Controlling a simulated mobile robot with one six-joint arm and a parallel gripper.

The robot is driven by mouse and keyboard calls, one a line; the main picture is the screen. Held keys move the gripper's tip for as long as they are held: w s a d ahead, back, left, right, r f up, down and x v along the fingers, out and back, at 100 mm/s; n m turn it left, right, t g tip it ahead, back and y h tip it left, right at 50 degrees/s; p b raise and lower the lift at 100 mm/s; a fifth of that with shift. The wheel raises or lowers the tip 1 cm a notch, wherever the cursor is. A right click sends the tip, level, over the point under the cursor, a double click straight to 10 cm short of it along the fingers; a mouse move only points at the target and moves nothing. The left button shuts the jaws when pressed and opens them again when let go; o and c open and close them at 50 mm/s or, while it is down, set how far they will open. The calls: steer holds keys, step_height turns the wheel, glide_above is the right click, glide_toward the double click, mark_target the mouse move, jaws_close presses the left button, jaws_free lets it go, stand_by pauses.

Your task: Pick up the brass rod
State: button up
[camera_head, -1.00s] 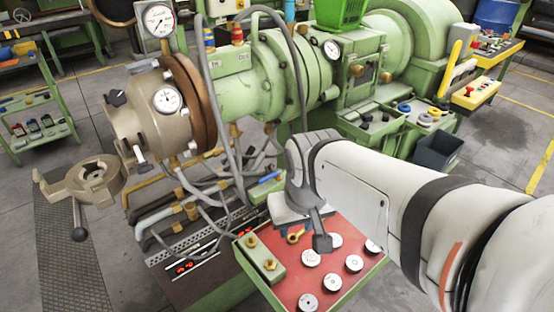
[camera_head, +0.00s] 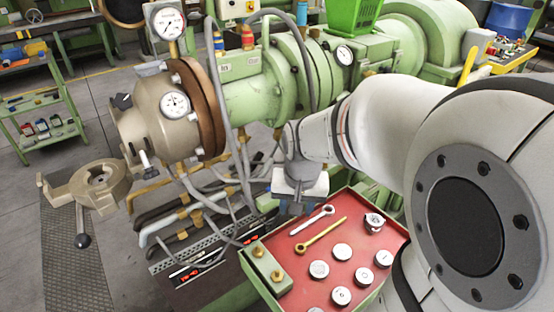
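The brass rod (camera_head: 322,235) lies on the red surface of the tray (camera_head: 373,262), slanting up to the right, with a ring at its lower left end. A silver rod with a ring end (camera_head: 312,220) lies roughly parallel just behind it. My gripper (camera_head: 292,206) is at the tray's back left edge in the picture, left of the silver rod and apart from the brass rod. Its fingers are small and partly hidden, so I cannot tell whether they are open or shut. Nothing is visibly held.
Several round metal pieces (camera_head: 342,251) stand on the tray's right and front parts. A green block with brass knobs (camera_head: 268,267) is at its left edge. Grey hoses (camera_head: 237,170) and the green extruder (camera_head: 262,95) are close behind and left of my gripper. My arm covers the right side.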

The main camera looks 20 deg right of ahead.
steer(key=w+d+f+m, duration=0.45)
steer(key=w+f, duration=0.25)
steer(key=f, duration=0.2)
steer(key=m+g+b, duration=0.1)
steer(key=m+g, duration=0.1)
steer(key=m, duration=0.3)
glide_above(313, 238)
step_height(313, 238, down, 14)
steer(key=shift+s+f, duration=0.1)
steer(key=shift+f, duration=3.9)
steer(key=shift+c, duration=0.4)
jaws_close()
